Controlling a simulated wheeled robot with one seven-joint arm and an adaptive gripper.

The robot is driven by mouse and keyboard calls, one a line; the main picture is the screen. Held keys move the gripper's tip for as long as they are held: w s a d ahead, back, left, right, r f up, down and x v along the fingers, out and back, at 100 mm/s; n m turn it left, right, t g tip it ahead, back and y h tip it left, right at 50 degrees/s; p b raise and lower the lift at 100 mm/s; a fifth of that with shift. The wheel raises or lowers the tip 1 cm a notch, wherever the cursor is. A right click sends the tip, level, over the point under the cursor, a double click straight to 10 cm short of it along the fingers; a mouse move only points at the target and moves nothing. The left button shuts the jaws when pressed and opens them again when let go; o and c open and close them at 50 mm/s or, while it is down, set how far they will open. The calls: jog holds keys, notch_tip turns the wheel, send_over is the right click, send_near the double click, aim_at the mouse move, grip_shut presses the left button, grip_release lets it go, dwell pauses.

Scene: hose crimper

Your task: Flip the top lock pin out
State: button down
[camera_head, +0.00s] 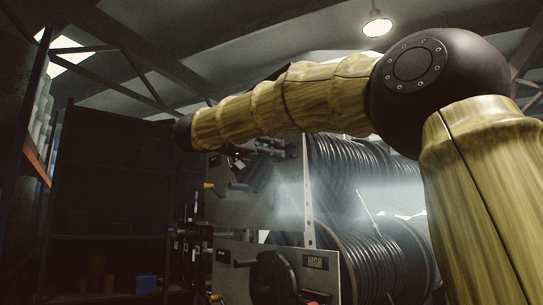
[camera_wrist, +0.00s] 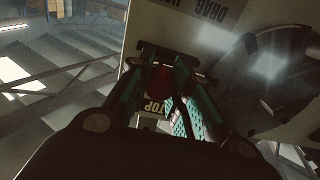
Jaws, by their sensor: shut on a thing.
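The top lock pin shows only as a dark red part (camera_wrist: 160,81) between my finger pads in the wrist view. Its shape and how far it is turned are hidden by the fingers and shadow. My gripper (camera_wrist: 168,68) has teal-lined fingers on both sides of this red part and is shut on it. A pale label reading TOP (camera_wrist: 154,106) shows just below the red part, between the fingers. In the head view my gripper (camera_head: 258,160) is a small dark shape at the upper part of the grey machine panel (camera_head: 255,207); the pin cannot be made out there.
A round dark disc (camera_wrist: 268,82) and a DRAG label (camera_wrist: 233,13) lie right of my fingers. Hose reels (camera_head: 365,245) stand right of the panel. An orange-tipped handle (camera_head: 208,185) sticks out left. A HIGH plate (camera_head: 315,262) is below. A dark shelf (camera_head: 105,215) stands left.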

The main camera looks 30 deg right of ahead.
jog(key=s+b, duration=0.1)
jog(key=b, duration=0.1)
jog(key=s+b, duration=0.1)
jog(key=b, duration=0.2)
jog(key=shift+s+d+f, duration=0.1)
jog(key=shift+s+f, duration=0.1)
jog(key=shift+s, duration=0.15)
jog(key=c, duration=1.7)
grip_release()
jog(key=o, duration=0.4)
jog(key=shift+s, duration=0.15)
jog(key=shift+s+r, duration=0.15)
